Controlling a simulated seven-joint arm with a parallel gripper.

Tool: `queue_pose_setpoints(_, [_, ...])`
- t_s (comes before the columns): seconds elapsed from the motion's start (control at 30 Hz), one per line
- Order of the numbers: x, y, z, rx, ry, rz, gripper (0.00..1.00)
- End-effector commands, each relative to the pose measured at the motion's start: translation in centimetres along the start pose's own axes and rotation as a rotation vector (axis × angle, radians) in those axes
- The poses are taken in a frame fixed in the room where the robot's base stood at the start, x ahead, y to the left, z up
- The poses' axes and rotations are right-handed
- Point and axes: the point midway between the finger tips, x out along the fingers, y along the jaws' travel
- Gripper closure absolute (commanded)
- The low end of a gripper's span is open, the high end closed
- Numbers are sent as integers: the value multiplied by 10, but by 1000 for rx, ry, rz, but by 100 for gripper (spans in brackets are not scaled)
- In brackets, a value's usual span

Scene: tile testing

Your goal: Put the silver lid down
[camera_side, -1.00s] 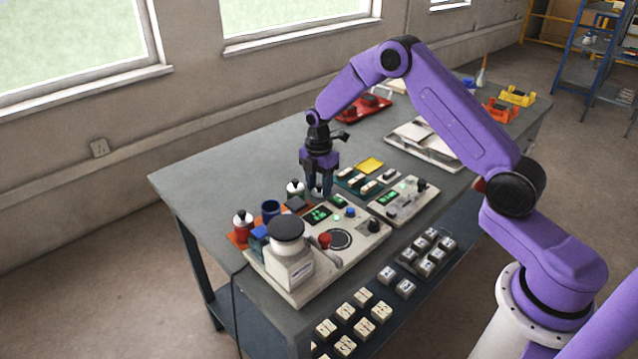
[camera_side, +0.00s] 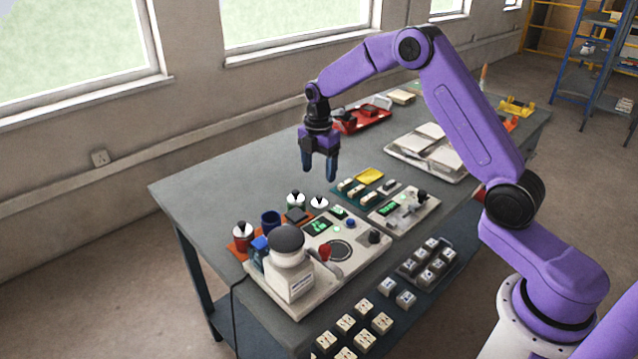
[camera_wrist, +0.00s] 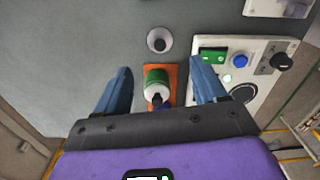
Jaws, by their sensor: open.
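The silver lid (camera_side: 319,203), a small pale disc with a black knob, lies on the grey table just beside the orange mat. In the wrist view the silver lid (camera_wrist: 159,40) lies flat with its knob up, above the green jar. My gripper (camera_side: 320,176) is raised above the table near the lid, apart from it. In the wrist view my gripper (camera_wrist: 161,68) shows two blue fingers spread wide with nothing held between them. The green jar (camera_wrist: 157,80) stands on the orange mat (camera_wrist: 173,72), and a lid-like white top with a black knob shows on it.
A testing machine (camera_side: 335,249) with a red lever is close in front. A teal tray (camera_side: 340,199) lies to the right. The table's left and back area (camera_side: 220,180) is clear.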

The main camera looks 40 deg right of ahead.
Motion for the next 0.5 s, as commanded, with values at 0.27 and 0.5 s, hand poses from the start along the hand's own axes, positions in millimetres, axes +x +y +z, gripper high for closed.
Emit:
queue_pose_setpoints(0.27, [-30, 0, 0, 0, 0, 1, 29])
queue_pose_setpoints(0.5, [-35, -1, -3, 2, 0, 0, 29])
